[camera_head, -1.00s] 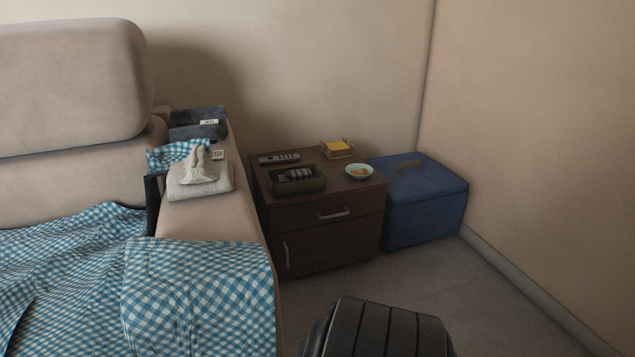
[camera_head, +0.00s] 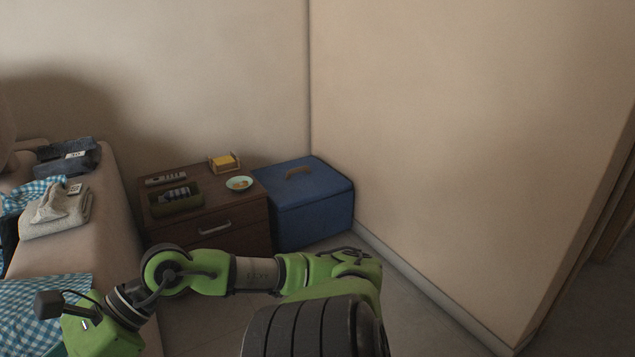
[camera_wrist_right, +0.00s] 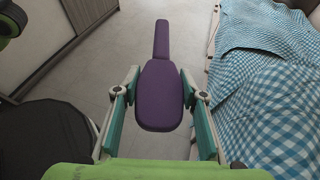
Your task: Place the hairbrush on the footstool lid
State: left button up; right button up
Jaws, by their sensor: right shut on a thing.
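The hairbrush (camera_wrist_right: 160,95) is purple, with a wide oval head and a narrow handle pointing to the top of the right wrist view. My right gripper (camera_wrist_right: 158,78) is shut on its head, one finger at each side, holding it above the floor. The blue footstool (camera_head: 312,220) stands in the corner beside the nightstand in the head view. Its lid (camera_head: 325,184) is closed, with a brown handle on top, and is otherwise bare. The hairbrush and right gripper do not show in the head view. My left gripper is not in view.
The dark nightstand (camera_head: 240,240) left of the footstool carries a remote (camera_head: 166,179), a green tray (camera_head: 177,200), a yellow note holder (camera_head: 224,163) and a small bowl (camera_head: 239,184). A wall closes the right side.

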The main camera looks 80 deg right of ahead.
aim_at(290, 188)
jog(key=l+z, duration=0.15)
jog(key=z, duration=1.2)
jog(key=i+l+z, duration=0.25)
jog(key=z, duration=0.15)
jog(key=i+l+z, duration=0.15)
jog(key=i+z, duration=1.05)
